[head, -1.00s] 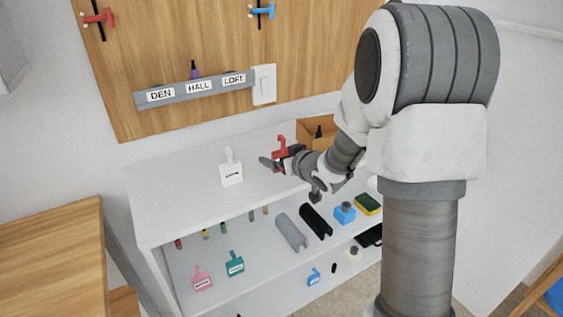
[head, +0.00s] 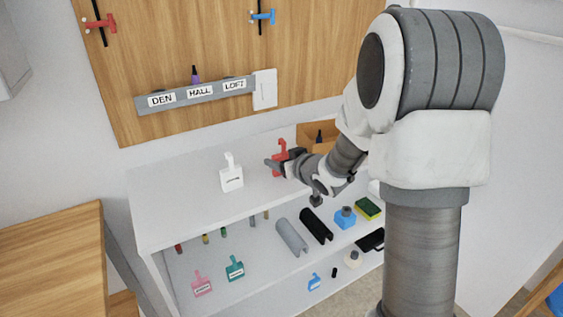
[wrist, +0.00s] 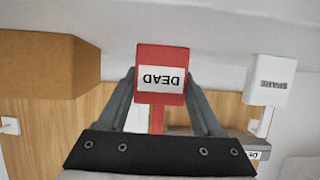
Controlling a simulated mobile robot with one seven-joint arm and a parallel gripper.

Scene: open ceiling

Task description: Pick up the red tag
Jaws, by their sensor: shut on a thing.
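The red tag (head: 279,153) is at the right part of the white shelf top in the head view. In the wrist view the red tag (wrist: 160,57) appears upside down, with a white label reading DEAD. My gripper (wrist: 161,76) is shut on it, with one finger on each side of its body. In the head view my gripper (head: 281,163) reaches it from the right and partly covers its lower part. I cannot tell whether its bottom touches the shelf.
A white tag (head: 232,174) stands to the left on the white shelf top (head: 180,190). A brown box (head: 312,134) is close behind on the right. Pink (head: 202,284) and green (head: 235,268) tags lie on the lower shelf. A holder labelled DEN, HALL, LOFT (head: 180,101) is on the wall.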

